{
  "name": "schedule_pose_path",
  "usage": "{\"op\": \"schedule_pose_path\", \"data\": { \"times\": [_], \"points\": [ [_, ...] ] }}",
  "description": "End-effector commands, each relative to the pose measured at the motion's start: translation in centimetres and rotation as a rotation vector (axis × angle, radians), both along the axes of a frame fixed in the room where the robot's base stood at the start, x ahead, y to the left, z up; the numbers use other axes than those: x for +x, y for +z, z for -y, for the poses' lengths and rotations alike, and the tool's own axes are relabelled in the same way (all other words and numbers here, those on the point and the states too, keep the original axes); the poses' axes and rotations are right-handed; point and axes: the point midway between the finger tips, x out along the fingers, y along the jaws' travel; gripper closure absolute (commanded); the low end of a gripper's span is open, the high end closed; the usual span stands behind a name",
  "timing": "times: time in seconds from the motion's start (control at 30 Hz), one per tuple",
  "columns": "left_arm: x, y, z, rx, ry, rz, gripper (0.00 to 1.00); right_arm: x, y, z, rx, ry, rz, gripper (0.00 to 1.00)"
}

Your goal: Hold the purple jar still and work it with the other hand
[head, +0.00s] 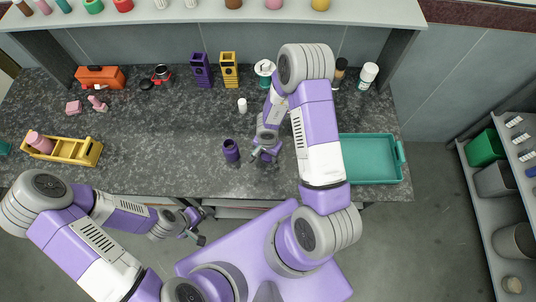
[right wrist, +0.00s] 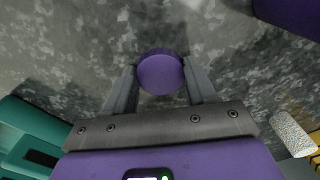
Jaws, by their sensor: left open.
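The purple jar (head: 231,151) stands upright on the dark stone counter near its front edge, with a dark top. My right gripper (head: 265,154) is just right of the jar, apart from it. In the right wrist view, a round purple lid (right wrist: 161,74) sits between the fingers of my right gripper (right wrist: 161,88), touching both. A larger purple shape at that view's upper right is cut off; I cannot tell if it is the jar. My left gripper (head: 196,228) is open and empty, in front of the counter, below and left of the jar.
A teal tray (head: 371,181) lies right of my right arm. A small white bottle (head: 242,105) and purple and yellow racks (head: 228,70) stand behind the jar. A yellow crate (head: 88,153) is at the left.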

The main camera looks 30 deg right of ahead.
Motion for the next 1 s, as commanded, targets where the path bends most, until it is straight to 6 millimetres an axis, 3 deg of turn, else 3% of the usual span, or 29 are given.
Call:
{"op": "schedule_pose_path", "data": {
  "times": [0.03, 0.13, 0.43, 0.8, 1.0],
  "points": [
    [0.0, 0.0, 0.0, 0.000, 0.000, 0.000, 0.16, 0.0, 0.0, 0.0, 0.000, 0.000, 0.000, 0.59],
    [0.0, 0.0, 0.0, 0.000, 0.000, 0.000, 0.16, 0.0, 0.0, 0.0, 0.001, 0.000, 0.001, 0.73],
    [0.0, 0.5, 0.0, 0.000, 0.000, 0.000, 0.16, 0.0, 0.8, 0.0, 0.001, -0.001, 0.001, 0.73],
    [0.0, 4.4, 0.0, 0.000, 0.000, 0.000, 0.16, 0.0, 7.7, 0.1, 0.001, -0.003, 0.001, 0.73],
    [0.0, 5.3, 0.0, 0.000, 0.000, 0.000, 0.16, 0.0, 9.8, 0.1, -0.001, -0.001, 0.001, 0.73]
  ]
}}
